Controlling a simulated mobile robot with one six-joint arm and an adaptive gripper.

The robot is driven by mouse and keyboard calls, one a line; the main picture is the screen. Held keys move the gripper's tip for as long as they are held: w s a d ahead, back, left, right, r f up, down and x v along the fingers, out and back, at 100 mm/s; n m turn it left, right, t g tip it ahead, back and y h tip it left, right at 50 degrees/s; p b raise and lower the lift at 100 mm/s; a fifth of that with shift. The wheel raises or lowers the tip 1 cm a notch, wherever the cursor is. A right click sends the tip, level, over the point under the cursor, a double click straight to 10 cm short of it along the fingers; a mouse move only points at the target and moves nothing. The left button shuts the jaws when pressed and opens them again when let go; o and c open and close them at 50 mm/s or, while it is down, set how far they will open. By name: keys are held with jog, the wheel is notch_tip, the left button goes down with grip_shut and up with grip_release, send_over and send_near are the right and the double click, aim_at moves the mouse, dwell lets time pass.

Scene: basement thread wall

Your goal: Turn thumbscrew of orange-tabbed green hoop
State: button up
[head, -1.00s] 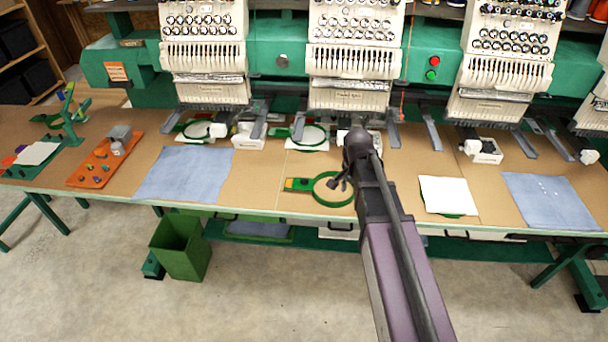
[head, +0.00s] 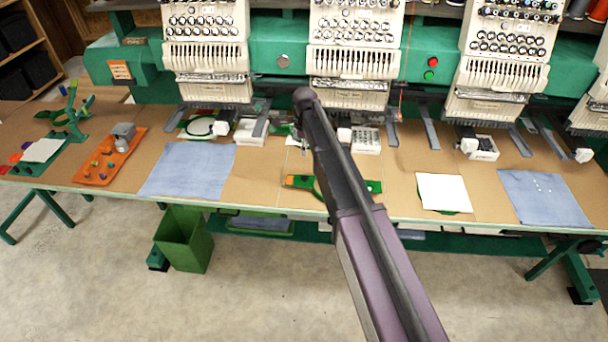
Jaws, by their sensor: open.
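The green hoop (head: 374,187) with the orange tab (head: 290,181) lies flat near the front edge of the table. My arm crosses in front of it and covers most of its ring; the tabbed left end and a bit of the right side show. Its thumbscrew cannot be made out. My gripper (head: 298,132) is mostly hidden at the far end of my arm, beyond the hoop towards the middle machine head. Its open jaws are hard to make out, and nothing is seen held in them.
Embroidery machine heads (head: 350,62) overhang the back of the table (head: 262,180). Blue cloth (head: 187,170) lies left and another (head: 544,197) right. A white sheet (head: 444,192) lies right of the hoop. An orange tray (head: 108,158) with small parts sits left. A green bin (head: 184,240) stands below.

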aim_at(305, 179)
jog(key=shift+f, duration=0.15)
notch_tip(305, 179, down, 13)
jog(key=b, duration=1.3)
jog(key=shift+f+b, duration=0.2)
jog(key=shift+b, duration=0.2)
dwell(0.3)
